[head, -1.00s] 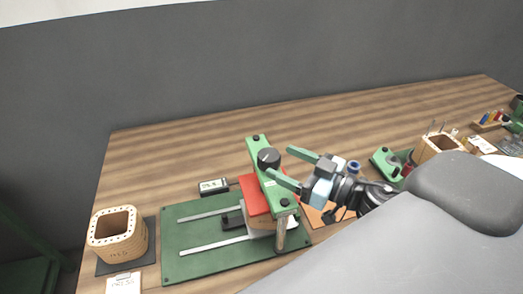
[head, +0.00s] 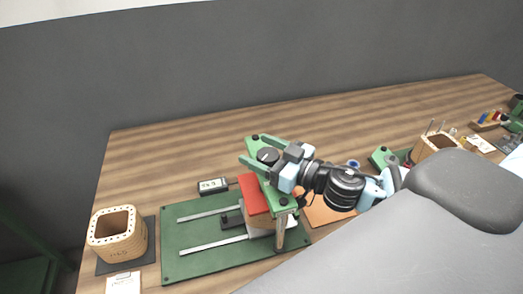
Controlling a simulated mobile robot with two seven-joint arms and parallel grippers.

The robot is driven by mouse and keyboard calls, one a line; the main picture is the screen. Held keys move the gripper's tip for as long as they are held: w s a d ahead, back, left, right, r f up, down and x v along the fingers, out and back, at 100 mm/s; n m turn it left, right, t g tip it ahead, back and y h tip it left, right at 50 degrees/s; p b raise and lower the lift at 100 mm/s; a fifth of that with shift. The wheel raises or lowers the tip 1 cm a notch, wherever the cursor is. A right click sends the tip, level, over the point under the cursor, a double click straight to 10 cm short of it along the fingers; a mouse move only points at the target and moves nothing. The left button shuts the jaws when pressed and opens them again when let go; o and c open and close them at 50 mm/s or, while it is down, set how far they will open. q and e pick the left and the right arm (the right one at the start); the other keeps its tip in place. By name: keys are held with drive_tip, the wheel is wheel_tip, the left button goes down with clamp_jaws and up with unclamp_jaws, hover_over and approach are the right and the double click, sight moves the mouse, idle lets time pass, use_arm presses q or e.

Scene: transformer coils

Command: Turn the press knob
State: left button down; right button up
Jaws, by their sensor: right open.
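The press stands on a green baseplate (head: 178,265) with two pale rails. Its green top bar (head: 275,188) carries a round black knob (head: 267,155), and a red block (head: 253,197) sits below the bar. My right gripper (head: 253,150) reaches in from the right. Its two green fingers are open, one on each side of the knob. I cannot tell whether they touch it. My left gripper is not in view.
A small meter (head: 212,186) lies behind the baseplate. A wooden box with holes (head: 117,235) stands on a dark mat at the left, with a white card (head: 123,283) in front. A green fixture and tool holder (head: 433,143) stand at the right. The back of the table is clear.

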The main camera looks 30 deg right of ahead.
idle(0.3)
drive_tip(key=c, duration=1)
drive_tip(key=shift+n+g+y, duration=0.3)
drive_tip(key=shift+n+y, duration=0.1)
drive_tip(key=shift+y, duration=0.2)
